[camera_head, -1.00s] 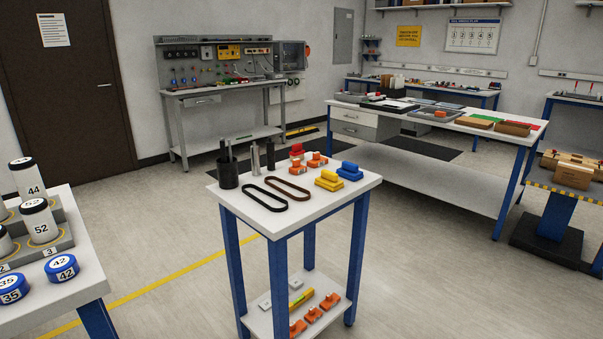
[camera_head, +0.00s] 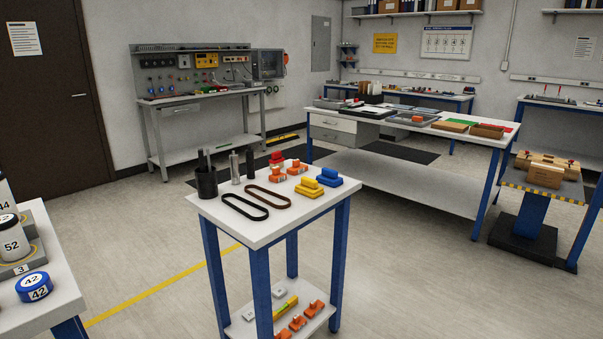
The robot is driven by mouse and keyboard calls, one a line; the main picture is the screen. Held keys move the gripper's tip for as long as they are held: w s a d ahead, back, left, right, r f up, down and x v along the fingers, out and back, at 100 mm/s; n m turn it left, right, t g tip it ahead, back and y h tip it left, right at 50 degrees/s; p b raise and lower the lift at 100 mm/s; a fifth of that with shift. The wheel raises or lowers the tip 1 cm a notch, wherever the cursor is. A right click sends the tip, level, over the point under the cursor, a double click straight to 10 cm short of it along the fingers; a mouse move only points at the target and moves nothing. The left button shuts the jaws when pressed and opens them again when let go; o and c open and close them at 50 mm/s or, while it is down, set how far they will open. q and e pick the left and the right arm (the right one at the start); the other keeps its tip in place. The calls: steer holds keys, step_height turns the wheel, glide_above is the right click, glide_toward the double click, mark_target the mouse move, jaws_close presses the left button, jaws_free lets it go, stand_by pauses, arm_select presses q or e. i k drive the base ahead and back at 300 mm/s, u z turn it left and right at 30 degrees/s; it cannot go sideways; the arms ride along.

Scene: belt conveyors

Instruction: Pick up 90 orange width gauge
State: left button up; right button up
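Two small orange blocks stand on the white top of the small blue-legged table, one (camera_head: 297,168) toward the back and one (camera_head: 278,174) to its left. Several more orange pieces lie on the lower shelf, such as one at the right (camera_head: 316,307), one in the middle (camera_head: 298,322) and one at the front (camera_head: 283,333), partly cut off by the picture edge. No number can be read on any orange piece, so I cannot tell which is the 90 gauge. Neither of my grippers is in view.
The small table (camera_head: 236,232) also bears black and brown belts, a black cup (camera_head: 206,182), metal cylinders, and red, yellow and blue blocks. A white table (camera_head: 58,290) with numbered cylinders is at left. A long bench (camera_head: 455,125) is behind; open floor lies between.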

mark_target(296, 168)
steer(key=z, duration=0.95)
steer(key=i, duration=5.45)
steer(key=u, duration=2.8)
steer(key=i, duration=3.5)
